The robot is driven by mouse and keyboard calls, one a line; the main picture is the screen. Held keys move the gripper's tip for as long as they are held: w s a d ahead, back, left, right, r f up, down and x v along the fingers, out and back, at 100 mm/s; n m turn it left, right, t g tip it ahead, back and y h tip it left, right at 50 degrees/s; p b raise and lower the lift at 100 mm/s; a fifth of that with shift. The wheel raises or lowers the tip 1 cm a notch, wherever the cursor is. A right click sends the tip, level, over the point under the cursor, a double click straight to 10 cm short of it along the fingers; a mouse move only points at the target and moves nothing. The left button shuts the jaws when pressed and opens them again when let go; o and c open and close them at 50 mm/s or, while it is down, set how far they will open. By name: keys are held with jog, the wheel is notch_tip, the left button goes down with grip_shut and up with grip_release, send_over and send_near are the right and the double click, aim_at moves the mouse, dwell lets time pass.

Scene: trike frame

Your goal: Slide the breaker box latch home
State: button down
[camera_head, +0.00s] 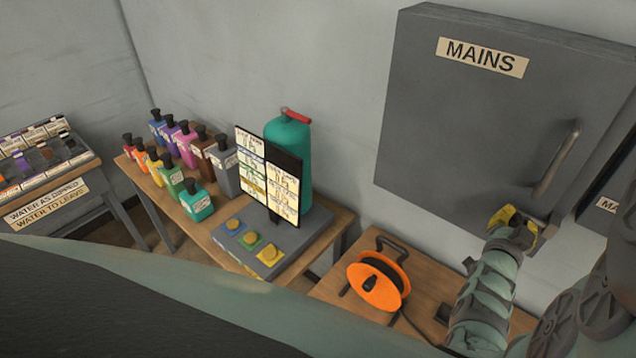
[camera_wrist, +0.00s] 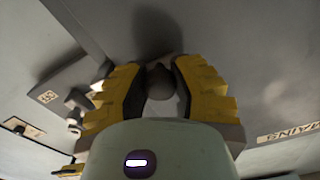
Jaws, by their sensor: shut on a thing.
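The breaker box (camera_head: 480,120) is a large grey box on the wall with a MAINS label; its door looks closed. A long vertical handle (camera_head: 557,160) is on the right of its front. My gripper (camera_head: 515,222) is at the box's lower right, below the handle. In the wrist view my gripper (camera_wrist: 160,85) has its yellow-and-black fingers closed around a grey rounded latch knob (camera_wrist: 160,82). The knob is hidden behind the fingers in the head view. How far the latch is slid cannot be told.
A second dark panel (camera_head: 608,190) is close to the right of the box. An orange cable reel (camera_head: 378,282) stands on a wooden table below. Left of it, a bench holds several bottles, a green cylinder (camera_head: 290,150) and a button console (camera_head: 250,243).

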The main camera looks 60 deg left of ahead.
jog(key=shift+d+f, duration=0.15)
jog(key=c, duration=0.7)
grip_release()
jog(key=shift+d, duration=0.1)
jog(key=shift+c, duration=0.2)
jog(key=v, duration=1.2)
jog(key=shift+r, duration=0.2)
